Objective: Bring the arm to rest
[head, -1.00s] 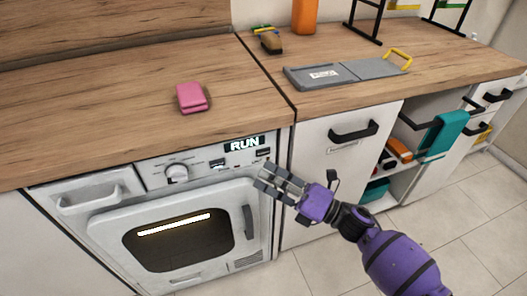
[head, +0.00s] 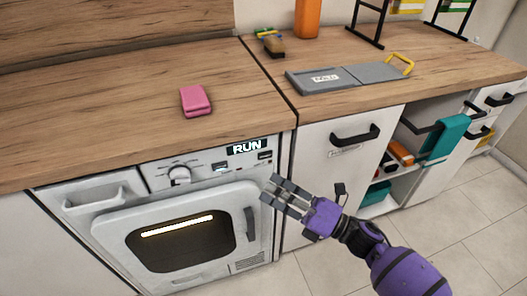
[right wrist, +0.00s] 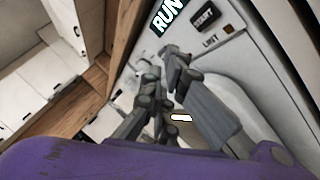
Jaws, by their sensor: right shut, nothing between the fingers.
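My right gripper (head: 272,189) is in front of the right edge of the washing machine (head: 170,222), below its display (head: 249,147), which reads RUN. In the head view its fingers point left and stand apart from the buttons. The right wrist view shows the fingers (right wrist: 165,75) close together and empty, with the RUN display (right wrist: 168,15) and a button marked START (right wrist: 204,18) beyond them. The machine door (head: 180,240) is closed and a light strip glows inside. My left gripper is not in view.
A pink folded cloth (head: 195,100) lies on the wooden counter (head: 110,110). A grey board (head: 348,75) with a yellow handle, a brush (head: 273,44) and an orange bottle (head: 307,18) are at the right. A teal towel (head: 445,137) hangs by open shelves. The tiled floor (head: 440,215) is clear.

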